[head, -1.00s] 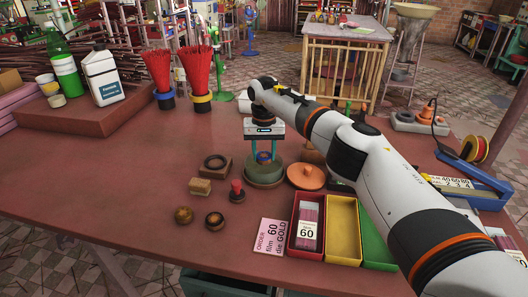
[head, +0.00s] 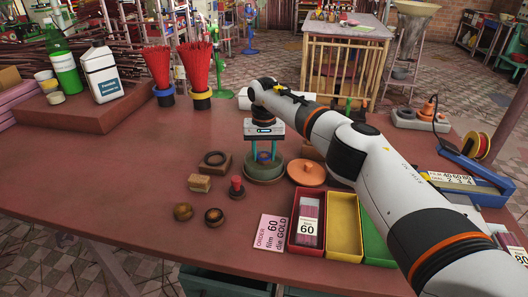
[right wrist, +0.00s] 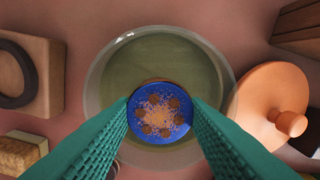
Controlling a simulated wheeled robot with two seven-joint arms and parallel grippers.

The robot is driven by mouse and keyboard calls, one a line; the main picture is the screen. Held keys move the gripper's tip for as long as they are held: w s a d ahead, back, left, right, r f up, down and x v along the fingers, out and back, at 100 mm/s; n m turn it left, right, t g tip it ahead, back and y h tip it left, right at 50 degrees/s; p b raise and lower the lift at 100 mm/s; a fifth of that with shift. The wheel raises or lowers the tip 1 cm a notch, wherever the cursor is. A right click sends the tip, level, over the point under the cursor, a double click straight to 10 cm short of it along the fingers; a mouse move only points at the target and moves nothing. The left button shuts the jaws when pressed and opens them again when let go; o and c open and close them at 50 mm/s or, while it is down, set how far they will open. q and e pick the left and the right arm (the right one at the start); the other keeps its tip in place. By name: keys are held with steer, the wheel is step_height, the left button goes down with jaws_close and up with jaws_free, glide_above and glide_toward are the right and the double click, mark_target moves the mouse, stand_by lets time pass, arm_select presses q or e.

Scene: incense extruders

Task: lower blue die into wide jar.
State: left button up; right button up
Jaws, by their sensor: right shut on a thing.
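The wide jar (head: 265,177) is a low, round, green-grey vessel on the red-brown table, and its round rim shows in the right wrist view (right wrist: 92,85). My right gripper (head: 264,157) points straight down over the jar, with its teal fingers shut on the blue die. The blue die (right wrist: 160,112) is a round disc with several brown holes and brown specks. From above it lies within the jar's outline, nearer the lower side in the wrist view. My left gripper is not in view.
An orange lid (head: 307,172) lies close right of the jar. A wooden block with a dark ring (head: 214,162) stands to its left, a red-topped stamp (head: 236,187) in front. Red, yellow and green bins (head: 343,226) are at front right.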

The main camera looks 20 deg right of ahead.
mark_target(264, 156)
steer(key=shift+f+b, duration=1.15)
steer(key=shift+f, duration=0.45)
stand_by(0.5)
steer(key=o, duration=1.2)
